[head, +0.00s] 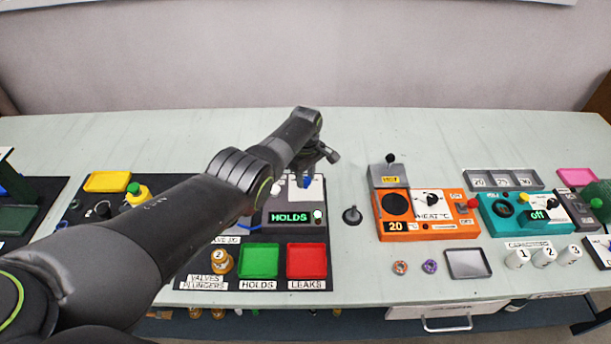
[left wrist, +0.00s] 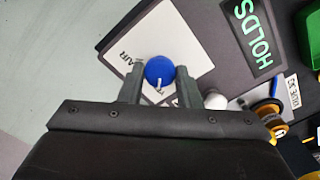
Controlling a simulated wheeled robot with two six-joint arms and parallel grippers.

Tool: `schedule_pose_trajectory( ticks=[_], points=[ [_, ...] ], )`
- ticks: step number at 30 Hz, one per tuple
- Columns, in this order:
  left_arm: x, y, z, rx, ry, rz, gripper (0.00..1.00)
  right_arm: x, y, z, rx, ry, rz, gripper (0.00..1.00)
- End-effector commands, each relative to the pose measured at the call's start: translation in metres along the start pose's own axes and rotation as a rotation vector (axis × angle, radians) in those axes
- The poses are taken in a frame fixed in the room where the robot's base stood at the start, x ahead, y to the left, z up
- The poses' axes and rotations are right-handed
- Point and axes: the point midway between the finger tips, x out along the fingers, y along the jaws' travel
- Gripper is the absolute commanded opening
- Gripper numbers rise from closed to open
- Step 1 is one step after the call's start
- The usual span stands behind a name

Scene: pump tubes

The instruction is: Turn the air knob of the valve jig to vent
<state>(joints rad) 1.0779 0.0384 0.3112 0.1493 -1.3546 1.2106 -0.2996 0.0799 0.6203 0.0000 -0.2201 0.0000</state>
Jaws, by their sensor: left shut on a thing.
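The valve jig (head: 293,229) stands on a dark mat, its display lit green with HOLDS. It also shows in the left wrist view (left wrist: 190,30). The blue air knob (left wrist: 159,69) sits on the jig's white plate, next to the word AIR; a white pointer line on it points toward my gripper's palm. My left gripper (left wrist: 157,82) is shut on the blue knob, one finger on each side. The lettering near the pointer is partly hidden. My right gripper is not in view.
A green HOLDS tray (head: 259,261) and a red LEAKS tray (head: 306,261) lie in front of the jig. A brass valve (head: 222,261) stands left of them. The orange heater (head: 427,214) and teal device (head: 527,214) stand to the right.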

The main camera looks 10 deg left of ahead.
Motion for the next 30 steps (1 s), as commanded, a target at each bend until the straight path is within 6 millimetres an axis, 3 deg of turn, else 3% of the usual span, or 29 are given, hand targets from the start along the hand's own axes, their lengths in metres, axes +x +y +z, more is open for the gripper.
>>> schedule_pose_trajectory(
  ticks=[2, 3, 7, 17, 24, 30],
  points=[
    [-0.001, 0.001, 0.0, -0.001, 0.001, 0.003, 0.08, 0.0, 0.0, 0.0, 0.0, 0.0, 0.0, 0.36],
    [-0.001, 0.001, 0.0, -0.001, 0.001, 0.003, 0.36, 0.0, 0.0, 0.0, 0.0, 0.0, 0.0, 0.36],
    [-0.001, 0.001, 0.0, 0.0, 0.001, 0.002, 0.52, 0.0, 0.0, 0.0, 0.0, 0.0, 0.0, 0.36],
    [-0.004, 0.0, 0.0, 0.0, 0.0, 0.001, 0.52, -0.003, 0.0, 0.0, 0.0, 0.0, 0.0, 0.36],
    [-0.037, 0.001, 0.0, 0.001, 0.001, 0.004, 0.52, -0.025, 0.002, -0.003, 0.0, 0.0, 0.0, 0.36],
    [-0.067, 0.001, -0.001, 0.0, 0.002, 0.005, 0.52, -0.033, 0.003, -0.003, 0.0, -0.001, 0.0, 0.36]
  ],
)
